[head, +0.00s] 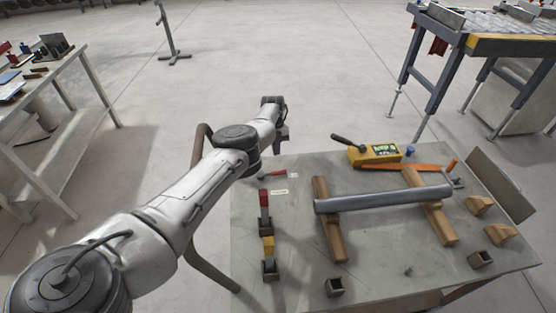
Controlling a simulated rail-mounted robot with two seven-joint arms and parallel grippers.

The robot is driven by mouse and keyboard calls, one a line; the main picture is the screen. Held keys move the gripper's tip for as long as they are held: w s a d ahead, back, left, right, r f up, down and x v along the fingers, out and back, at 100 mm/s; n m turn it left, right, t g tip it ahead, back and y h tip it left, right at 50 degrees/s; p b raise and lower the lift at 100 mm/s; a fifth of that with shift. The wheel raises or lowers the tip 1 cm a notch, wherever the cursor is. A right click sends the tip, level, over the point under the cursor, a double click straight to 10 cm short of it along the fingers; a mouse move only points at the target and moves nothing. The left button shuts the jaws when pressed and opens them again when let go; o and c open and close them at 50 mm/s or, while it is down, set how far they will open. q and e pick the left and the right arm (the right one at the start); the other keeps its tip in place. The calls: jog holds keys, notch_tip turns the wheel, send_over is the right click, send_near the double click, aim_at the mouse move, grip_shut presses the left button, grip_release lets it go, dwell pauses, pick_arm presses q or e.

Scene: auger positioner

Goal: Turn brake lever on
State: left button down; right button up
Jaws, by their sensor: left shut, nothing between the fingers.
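Several levers stand along the left side of the grey table (400,255). One has a red handle (264,197) upright in a dark base, with a small label plate beside it. Another red handle (275,173) lies low near the far left corner, also beside a small label. A yellow lever (268,246) stands in a dark base closer to me. I cannot tell which one is the brake lever. My left gripper (281,143) is shut and empty, near the table's far left corner, apart from the levers. It is partly hidden by my arm. My right gripper is out of view.
A grey pipe (385,199) lies across two wooden supports (330,220). Behind it are a yellow device (375,154) with a black handle and an orange bar (400,167). Wooden wedges (478,205) sit at right.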

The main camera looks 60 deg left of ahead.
aim_at(272, 174)
pick_arm(q)
jog(key=shift+x, duration=1.1)
jog(key=shift+s+d+r+p, duration=0.25)
jog(key=shift+s+d+p, duration=0.3)
jog(key=shift+p, duration=0.65)
jog(key=shift+d+p, duration=0.25)
jog(key=shift+p, duration=0.05)
jog(key=shift+d+f, duration=0.25)
jog(key=shift+d, duration=0.25)
jog(key=shift+s+d+f+p, duration=0.15)
jog(key=shift+s+d+p, duration=0.15)
jog(key=shift+d+p, duration=0.1)
